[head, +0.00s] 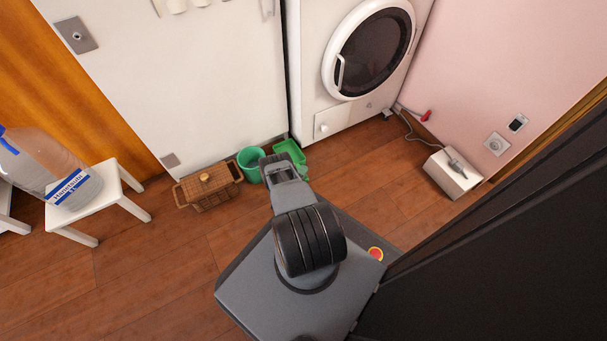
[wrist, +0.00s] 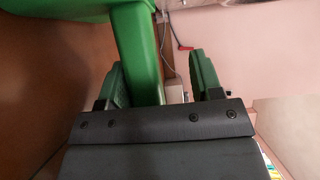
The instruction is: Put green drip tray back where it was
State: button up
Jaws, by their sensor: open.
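The green drip tray (head: 289,147) is on the floor in front of the white washing machine, partly hidden behind my arm in the head view. My gripper (head: 272,163) is low beside it, just right of a green bucket (head: 250,164). In the wrist view, a green piece, apparently the tray's edge or handle (wrist: 143,50), reaches down between the two fingers of my gripper (wrist: 162,82). The fingers are apart, with a visible gap on the right finger's side. I cannot tell whether the left finger touches the green piece.
A wicker basket (head: 207,188) stands left of the bucket, against a white cabinet (head: 190,90). The washing machine (head: 345,85) stands behind. A white box (head: 453,174) with a cable sits by the pink wall. A stool (head: 95,205) holds a large bottle (head: 50,168). Floor at front left is clear.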

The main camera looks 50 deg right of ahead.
jog(key=a, duration=0.4)
jog(key=s+a+p, duration=0.1)
jog(key=a, duration=0.4)
jog(key=s+a, duration=0.1)
jog(key=a, duration=0.3)
jog(key=shift+a, duration=0.35)
